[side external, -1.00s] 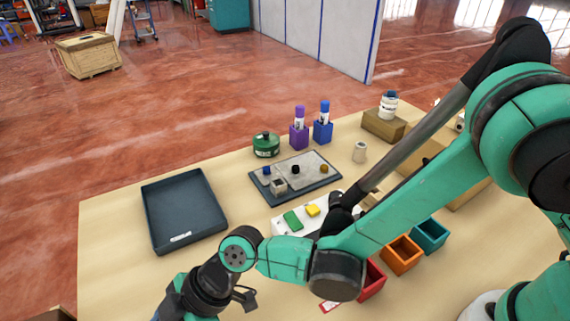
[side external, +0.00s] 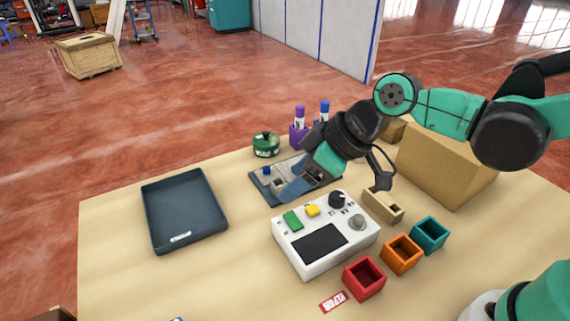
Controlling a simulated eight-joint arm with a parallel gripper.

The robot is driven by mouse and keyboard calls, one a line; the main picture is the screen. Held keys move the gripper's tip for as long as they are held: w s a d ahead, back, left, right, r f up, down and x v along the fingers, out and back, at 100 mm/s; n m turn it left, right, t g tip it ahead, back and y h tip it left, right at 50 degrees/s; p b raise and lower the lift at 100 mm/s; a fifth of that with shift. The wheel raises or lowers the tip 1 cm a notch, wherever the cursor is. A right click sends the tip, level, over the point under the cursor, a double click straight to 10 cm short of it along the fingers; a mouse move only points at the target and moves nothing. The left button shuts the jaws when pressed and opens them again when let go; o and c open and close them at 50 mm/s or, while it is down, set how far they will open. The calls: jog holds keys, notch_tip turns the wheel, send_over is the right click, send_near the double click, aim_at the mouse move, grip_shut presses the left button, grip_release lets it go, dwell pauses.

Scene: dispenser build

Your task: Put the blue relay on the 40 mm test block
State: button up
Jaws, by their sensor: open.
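A small blue-topped piece (side external: 266,172), which looks like the blue relay, stands on the left part of the dark board (side external: 256,190). A small grey block (side external: 278,184) sits just right of it; I cannot tell if this is the 40 mm test block, as no size marking is readable. My gripper (side external: 294,187) reaches down from the upper right over the middle of the board, its jaws open. It hides the black and yellow-topped pieces there. I cannot tell whether a fingertip touches anything.
A dark tray (side external: 152,218) lies left, with bare table between. A white device (side external: 289,254) with a screen stands in front. Red (side external: 365,292), orange (side external: 401,266) and teal (side external: 430,246) bins are at front right. A green tin (side external: 266,151) and purple holder (side external: 298,137) stand behind; a cardboard box (side external: 445,185) is right.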

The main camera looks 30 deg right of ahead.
jog(key=shift+o, duration=0.5)
jog(key=s+d+m+t+h, duration=0.1)
jog(key=s+d+m+h, duration=0.1)
jog(key=d+m, duration=0.2)
jog(key=s+d+r+m+t+h, duration=0.1)
jog(key=s+d+m+h, duration=0.1)
jog(key=d, duration=0.8)
jog(key=shift+s+d+r+m+h, duration=0.15)
jog(key=shift+s+d+m+h, duration=0.25)
jog(key=shift+m, duration=0.6)
jog(key=shift+w+a, duration=0.1)
jog(key=shift+w, duration=0.05)
